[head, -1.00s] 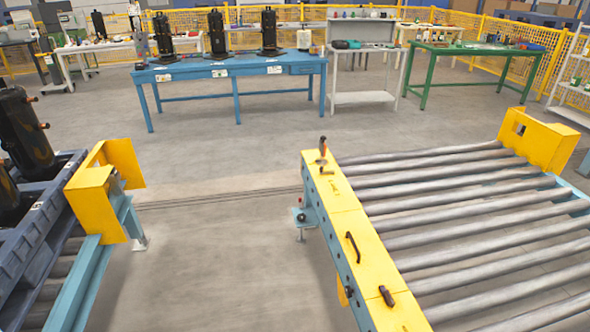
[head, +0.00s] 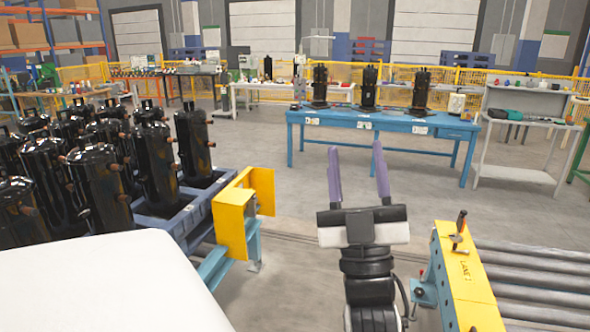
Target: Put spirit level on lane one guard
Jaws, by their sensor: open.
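I cannot pick out a spirit level in this view. The near part of the guard is cut off by the bottom edge.
Black compressors (head: 95,185) fill the blue pallet (head: 190,222) at left, beside a yellow bracket (head: 232,215). A blue workbench (head: 440,133) with several compressors stands behind. Grey rollers (head: 540,285) lie at right. A grey shelf table (head: 520,125) stands back right. Floor between is open.

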